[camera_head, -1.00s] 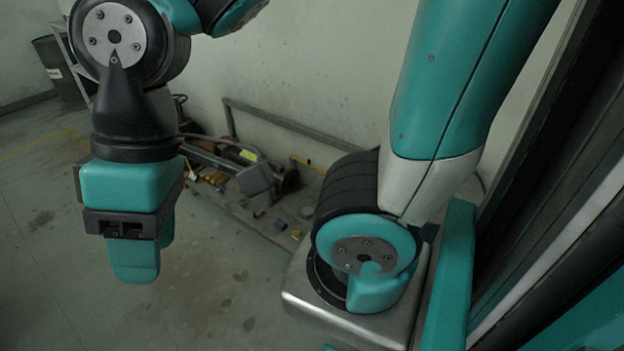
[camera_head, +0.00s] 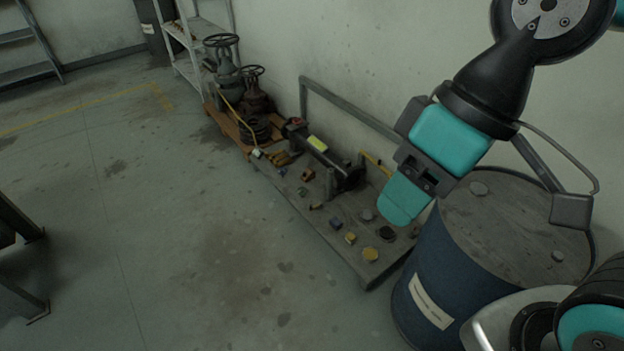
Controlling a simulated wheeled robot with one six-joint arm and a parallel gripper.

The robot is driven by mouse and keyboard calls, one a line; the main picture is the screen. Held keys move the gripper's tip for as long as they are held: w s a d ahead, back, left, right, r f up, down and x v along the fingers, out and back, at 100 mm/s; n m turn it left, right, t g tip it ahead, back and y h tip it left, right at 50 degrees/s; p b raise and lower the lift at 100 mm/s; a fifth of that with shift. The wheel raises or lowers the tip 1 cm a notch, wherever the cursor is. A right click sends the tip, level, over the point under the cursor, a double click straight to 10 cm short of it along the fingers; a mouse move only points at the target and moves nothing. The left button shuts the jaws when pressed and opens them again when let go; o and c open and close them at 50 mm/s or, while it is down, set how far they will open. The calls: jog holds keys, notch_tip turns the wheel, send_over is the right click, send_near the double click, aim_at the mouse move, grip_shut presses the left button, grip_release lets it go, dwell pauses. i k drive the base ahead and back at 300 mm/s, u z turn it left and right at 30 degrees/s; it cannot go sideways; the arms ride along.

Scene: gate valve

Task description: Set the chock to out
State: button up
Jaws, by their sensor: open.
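I cannot pick out the chock for certain among the small parts. Several small parts lie on a low grey platform (camera_head: 335,228) along the wall, among them a yellow round piece (camera_head: 370,254) and a dark round piece (camera_head: 387,233). My gripper (camera_head: 402,203) hangs at the right, pointing down and left, and in the picture covers part of the platform's right end. Its teal fingers overlap from this angle; nothing shows held in them. It appears well above the platform.
A blue drum (camera_head: 462,268) with a grey lid stands at the right, near my arm. Two gate valves (camera_head: 228,72) stand on an orange-brown pallet beyond the platform. A white shelf (camera_head: 190,65) is behind them. The floor (camera_head: 180,220) at centre left is clear.

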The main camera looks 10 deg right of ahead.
aim_at(308, 174)
jog(key=u, duration=0.4)
jog(key=i, duration=0.55)
jog(key=u, duration=0.95)
jog(key=i, duration=2.4)
jog(key=z, duration=1.3)
jog(key=i, duration=0.75)
jog(key=z, duration=0.5)
